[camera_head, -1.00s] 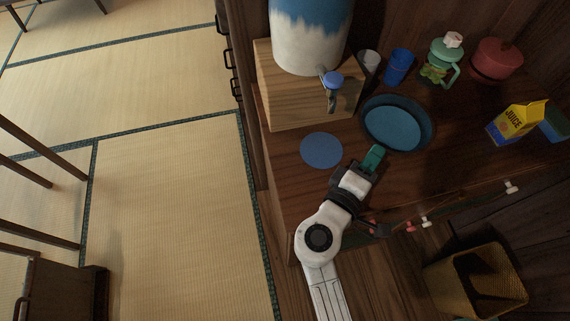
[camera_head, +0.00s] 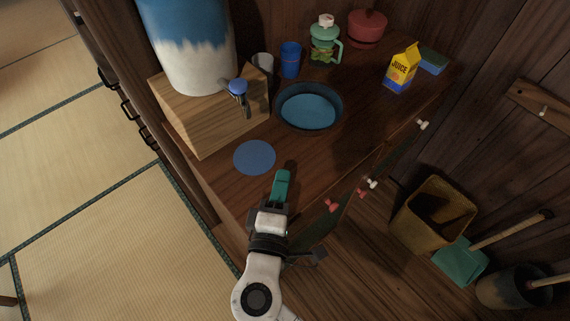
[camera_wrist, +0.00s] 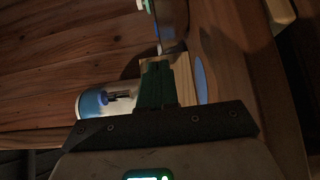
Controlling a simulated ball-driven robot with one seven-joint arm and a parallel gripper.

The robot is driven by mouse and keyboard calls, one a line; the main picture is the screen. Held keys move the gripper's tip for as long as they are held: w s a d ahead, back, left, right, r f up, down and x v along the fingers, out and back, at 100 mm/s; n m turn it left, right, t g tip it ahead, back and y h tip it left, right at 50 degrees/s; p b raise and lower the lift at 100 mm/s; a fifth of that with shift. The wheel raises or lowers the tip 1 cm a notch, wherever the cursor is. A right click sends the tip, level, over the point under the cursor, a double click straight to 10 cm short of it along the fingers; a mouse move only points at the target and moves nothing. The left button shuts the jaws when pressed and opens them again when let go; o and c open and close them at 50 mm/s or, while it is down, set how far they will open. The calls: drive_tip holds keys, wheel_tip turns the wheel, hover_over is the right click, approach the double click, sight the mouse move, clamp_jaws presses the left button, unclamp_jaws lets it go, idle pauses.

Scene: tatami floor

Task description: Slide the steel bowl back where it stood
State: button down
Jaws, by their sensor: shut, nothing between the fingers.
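The bowl (camera_head: 308,127), with a dark rim and a blue inside, stands upright on the wooden counter, right of the wooden block. A flat blue disc (camera_head: 254,157) lies on the counter to the bowl's lower left, apart from it. My gripper (camera_head: 281,176) is shut and empty over the counter's front part, below the bowl and right of the disc, not touching the bowl. In the wrist view its green fingers (camera_wrist: 158,82) are together, with part of the disc (camera_wrist: 201,80) just right of them. The bowl is not clear in that view.
A blue-and-white dispenser (camera_head: 193,50) with a tap stands on the wooden block (camera_head: 212,118). Behind the bowl are a grey cup (camera_head: 262,68), blue cup (camera_head: 290,59) and green jug (camera_head: 325,42). A juice carton (camera_head: 401,68) is right. Knobs (camera_head: 332,205) line the front edge.

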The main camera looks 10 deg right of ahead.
drive_tip(key=shift+v, duration=1.3)
drive_tip(key=c, duration=1.8)
unclamp_jaws()
